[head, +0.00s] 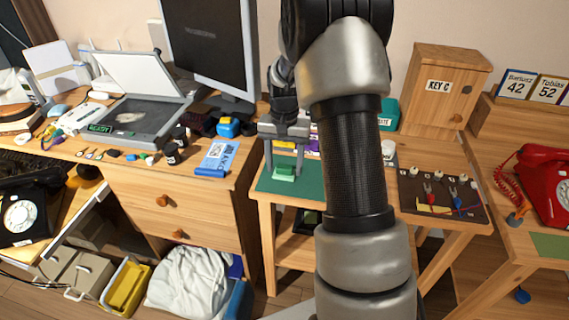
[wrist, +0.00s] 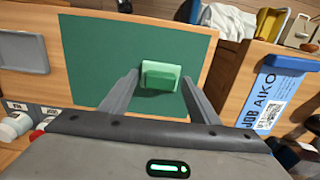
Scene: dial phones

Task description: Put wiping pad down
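The wiping pad, a small light-green block (head: 284,172), sits on the dark green mat (head: 309,190) on the wooden table. My gripper (head: 284,168) points down over the mat. In the wrist view my gripper (wrist: 159,80) has its two fingers spread, one on each side of the pad, with a small gap showing on both sides. The gripper is open and holds nothing. My arm hides part of the table to the right.
A blue-and-white job card (head: 215,158) lies on the desk to the left. A grey tray (wrist: 22,52) shows left of the mat in the wrist view. A board with coloured plugs (head: 440,195) and a red phone (head: 544,182) stand right. The mat around the pad is clear.

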